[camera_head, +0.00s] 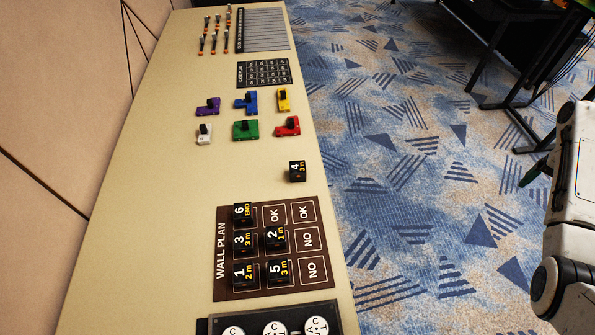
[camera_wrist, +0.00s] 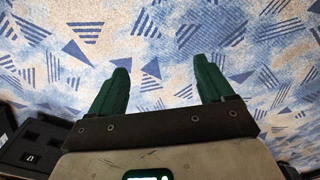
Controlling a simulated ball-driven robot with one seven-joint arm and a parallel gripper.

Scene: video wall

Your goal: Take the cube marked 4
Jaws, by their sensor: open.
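The cube marked 4 (camera_head: 297,171) is black, with a white 4 and yellow "3 m" on its top. In the head view it stands alone on the beige table (camera_head: 170,200), above the top right corner of the wall plan board. My gripper (camera_wrist: 166,80) shows in the wrist view with two green fingers apart and nothing between them. Blue patterned carpet lies beyond the fingers. The cube is not in the wrist view. In the head view my arm is at the right edge, over the floor, well away from the cube.
The brown wall plan board (camera_head: 222,283) holds several black numbered cubes. Coloured blocks (camera_head: 245,130) and a dark cube plan card (camera_head: 264,73) lie farther up the table. Round white pieces (camera_head: 274,328) stand at the near end. The table around cube 4 is clear. A wall borders the left.

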